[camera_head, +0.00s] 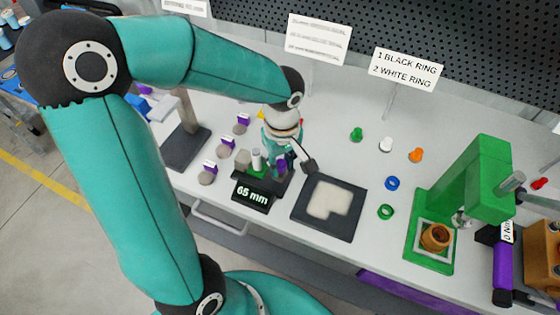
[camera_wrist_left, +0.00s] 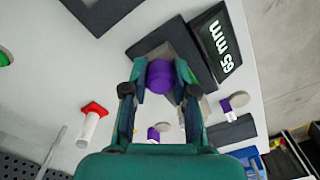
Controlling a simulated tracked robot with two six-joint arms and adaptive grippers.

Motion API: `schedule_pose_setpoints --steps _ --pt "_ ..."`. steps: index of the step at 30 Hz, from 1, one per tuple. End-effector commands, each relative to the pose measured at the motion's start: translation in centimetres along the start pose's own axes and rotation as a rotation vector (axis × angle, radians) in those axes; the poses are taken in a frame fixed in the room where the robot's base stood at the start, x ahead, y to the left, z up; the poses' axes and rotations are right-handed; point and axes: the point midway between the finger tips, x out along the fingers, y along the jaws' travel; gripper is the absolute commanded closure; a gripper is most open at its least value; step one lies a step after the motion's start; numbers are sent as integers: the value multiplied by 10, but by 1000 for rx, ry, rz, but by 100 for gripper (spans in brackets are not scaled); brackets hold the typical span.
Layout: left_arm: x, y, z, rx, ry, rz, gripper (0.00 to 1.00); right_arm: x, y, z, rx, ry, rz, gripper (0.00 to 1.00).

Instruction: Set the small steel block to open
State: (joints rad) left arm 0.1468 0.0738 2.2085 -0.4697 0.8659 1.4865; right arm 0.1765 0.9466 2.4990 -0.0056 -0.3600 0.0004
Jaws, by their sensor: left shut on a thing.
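My left gripper (camera_head: 284,162) reaches down at the dark block unit beside the display reading "65 mm" (camera_head: 252,194). It is shut on a purple knob (camera_wrist_left: 160,76), with one finger on each side of it in the left wrist view. The purple also shows in the head view (camera_head: 281,167). A small grey block (camera_head: 243,158) and a pale upright cylinder (camera_head: 257,160) stand behind the display. The fingers and wrist hide part of the unit, and I cannot tell whether it is open. My right gripper is not in view.
A dark square tray (camera_head: 349,227) with a pale inset lies just right of the gripper. Several coloured rings and plugs lie on the white bench beyond it. A green press (camera_head: 485,185) stands at the right.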

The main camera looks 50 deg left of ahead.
Motion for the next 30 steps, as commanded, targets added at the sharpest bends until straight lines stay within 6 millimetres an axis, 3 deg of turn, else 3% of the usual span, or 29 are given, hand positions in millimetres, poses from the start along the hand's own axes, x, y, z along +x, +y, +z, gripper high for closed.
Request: schedule_pose_setpoints --steps 4,5,9,22,30 --pt "-1 3 3 -4 -7 13 100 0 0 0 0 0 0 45" --pt "-1 3 3 -4 -7 13 71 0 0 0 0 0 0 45" --pt "0 3 2 -5 -7 12 48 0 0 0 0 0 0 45" --pt "-7 1 0 -7 -4 9 47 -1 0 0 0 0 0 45" --pt "-51 1 -1 -8 -3 13 47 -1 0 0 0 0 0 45"
